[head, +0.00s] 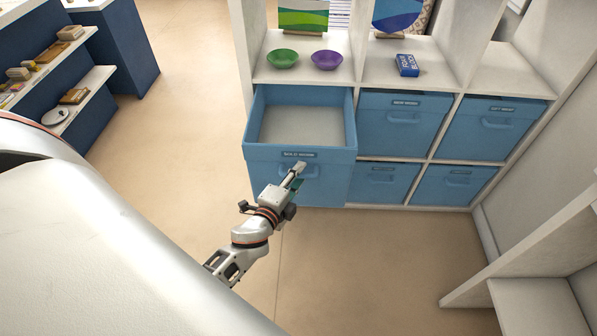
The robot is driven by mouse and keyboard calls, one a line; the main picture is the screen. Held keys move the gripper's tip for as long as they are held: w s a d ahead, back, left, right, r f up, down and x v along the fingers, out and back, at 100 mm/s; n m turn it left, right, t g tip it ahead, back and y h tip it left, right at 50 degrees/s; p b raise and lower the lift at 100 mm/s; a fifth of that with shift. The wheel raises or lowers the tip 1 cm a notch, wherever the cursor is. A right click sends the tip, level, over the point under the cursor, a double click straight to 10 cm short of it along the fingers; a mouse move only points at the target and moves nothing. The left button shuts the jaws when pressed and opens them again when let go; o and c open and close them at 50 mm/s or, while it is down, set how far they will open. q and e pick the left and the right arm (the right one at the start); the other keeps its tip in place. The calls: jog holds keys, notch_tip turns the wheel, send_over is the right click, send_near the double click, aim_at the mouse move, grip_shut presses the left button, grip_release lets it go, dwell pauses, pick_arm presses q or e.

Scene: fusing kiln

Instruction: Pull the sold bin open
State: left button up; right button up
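The sold bin (262,153) is a blue fabric bin in the upper left cubby of the white shelf unit. It is pulled well out, and its pale inside shows empty. Its front carries a small label, too blurred to read surely, and a blue loop handle (312,171). My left gripper (299,168) is at this handle, its fingers over the middle of it and seemingly touching. The fingers overlap in this view, so I cannot tell whether they are closed on the handle. My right gripper is not in view.
Other blue bins sit shut in the unit (430,140), some beside the sold bin and some in the row below. Above stand a green bowl (283,59), a purple bowl (327,60) and a blue box (407,65). Another white shelf (530,250) stands at right. The floor in front is clear.

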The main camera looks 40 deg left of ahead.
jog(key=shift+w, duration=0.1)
pick_arm(q)
jog(key=shift+s, duration=0.15)
jog(key=v, duration=1.1)
jog(key=shift+s+r, duration=0.15)
jog(key=shift+s, duration=0.2)
jog(key=s+d+f+n+g+h+p, duration=0.2)
jog(key=s+d+n+g+h+p, duration=0.3)
jog(key=s+d+n+p, duration=0.5)
jog(key=s+d+n, duration=0.1)
jog(key=s, duration=0.1)
jog(key=shift+s, duration=0.35)
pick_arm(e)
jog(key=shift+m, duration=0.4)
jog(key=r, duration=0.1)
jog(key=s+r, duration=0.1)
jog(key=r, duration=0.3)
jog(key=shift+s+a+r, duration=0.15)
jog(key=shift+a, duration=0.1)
